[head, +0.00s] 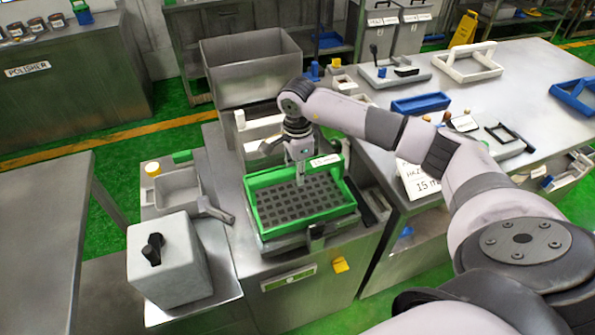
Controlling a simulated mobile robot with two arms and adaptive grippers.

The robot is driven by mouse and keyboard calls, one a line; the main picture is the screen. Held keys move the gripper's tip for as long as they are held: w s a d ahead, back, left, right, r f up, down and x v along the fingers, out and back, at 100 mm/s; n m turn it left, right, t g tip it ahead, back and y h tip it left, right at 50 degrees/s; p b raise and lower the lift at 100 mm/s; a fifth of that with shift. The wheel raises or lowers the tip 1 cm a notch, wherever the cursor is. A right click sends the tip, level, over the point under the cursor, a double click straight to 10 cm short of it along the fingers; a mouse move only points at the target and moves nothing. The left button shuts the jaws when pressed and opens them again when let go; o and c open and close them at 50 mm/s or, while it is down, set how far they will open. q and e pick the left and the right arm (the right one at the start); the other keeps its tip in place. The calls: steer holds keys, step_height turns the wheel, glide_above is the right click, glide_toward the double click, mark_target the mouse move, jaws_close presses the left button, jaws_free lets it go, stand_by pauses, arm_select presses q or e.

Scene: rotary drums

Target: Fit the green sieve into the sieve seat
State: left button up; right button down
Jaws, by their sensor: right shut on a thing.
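The green sieve (258,216) is a shallow rectangular tray with a dark perforated bottom. It sits in or just over the grey frame of the sieve seat (285,243) on the steel machine; I cannot tell whether it is fully down. My right gripper (300,180) reaches down from above to the far side of the sieve and is shut on it, though the fingertips are small and partly hidden. My left gripper is not in view.
A steel hopper (250,65) stands behind the seat. A grey box with a black knob (168,262) and a metal scoop-like tray (180,188) are to the left. The steel table (480,110) at right holds blue trays and a white caddy (468,65).

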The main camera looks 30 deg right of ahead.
mark_target(298, 196)
steer(key=shift+b, duration=0.35)
stand_by(0.8)
steer(key=shift+f+b, duration=1.6)
steer(key=shift+f, duration=0.15)
steer(key=c, duration=1.8)
jaws_free()
steer(key=o, duration=0.5)
steer(key=shift+c, duration=0.2)
step_height(298, 196, up, 12)
steer(key=shift+r, duration=0.1)
